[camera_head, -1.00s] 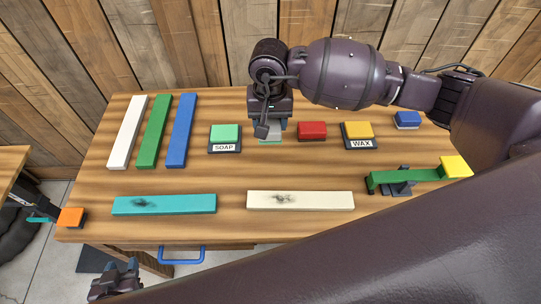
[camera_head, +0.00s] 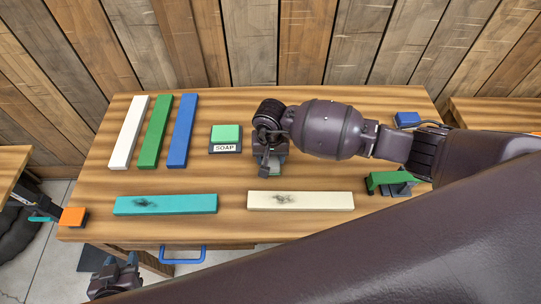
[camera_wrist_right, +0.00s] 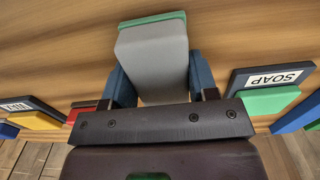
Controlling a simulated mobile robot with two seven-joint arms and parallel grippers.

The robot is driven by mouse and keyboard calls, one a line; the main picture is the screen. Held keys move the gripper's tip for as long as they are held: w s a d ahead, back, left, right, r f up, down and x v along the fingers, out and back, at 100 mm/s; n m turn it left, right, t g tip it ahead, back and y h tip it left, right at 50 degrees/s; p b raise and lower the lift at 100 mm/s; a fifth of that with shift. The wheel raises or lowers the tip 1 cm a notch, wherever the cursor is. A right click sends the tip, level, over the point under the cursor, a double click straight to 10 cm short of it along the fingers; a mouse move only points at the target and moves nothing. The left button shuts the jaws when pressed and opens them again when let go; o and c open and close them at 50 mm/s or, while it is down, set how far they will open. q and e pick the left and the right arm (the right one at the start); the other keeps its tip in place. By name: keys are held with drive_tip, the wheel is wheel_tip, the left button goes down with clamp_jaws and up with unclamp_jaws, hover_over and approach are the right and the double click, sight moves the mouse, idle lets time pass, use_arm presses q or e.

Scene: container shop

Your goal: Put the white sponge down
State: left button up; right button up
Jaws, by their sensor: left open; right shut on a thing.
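My right gripper (camera_head: 272,168) hangs over the bare table between the soap holder and the cream board (camera_head: 310,201). In the right wrist view its two blue fingers (camera_wrist_right: 156,88) are shut on the white sponge (camera_wrist_right: 153,60), a pale grey-white block with a green layer at its far end. My left gripper (camera_head: 115,280) is open and empty, low at the front left, off the table.
A mint block (camera_head: 225,133) sits on the SOAP holder (camera_head: 226,148). White, green and blue boards (camera_head: 181,130) lie at the left. A stained teal board (camera_head: 165,204) lies in front. My right arm hides the red block (camera_wrist_right: 82,113) in the head view.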

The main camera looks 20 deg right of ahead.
drive_tip(key=shift+f, duration=0.2)
drive_tip(key=shift+f, duration=0.1)
drive_tip(key=o, duration=0.8)
drive_tip(key=shift+r, duration=0.4)
wheel_tip(320, 180, up, 12)
drive_tip(key=shift+f+b, duration=0.25)
drive_tip(key=shift+b, duration=0.15)
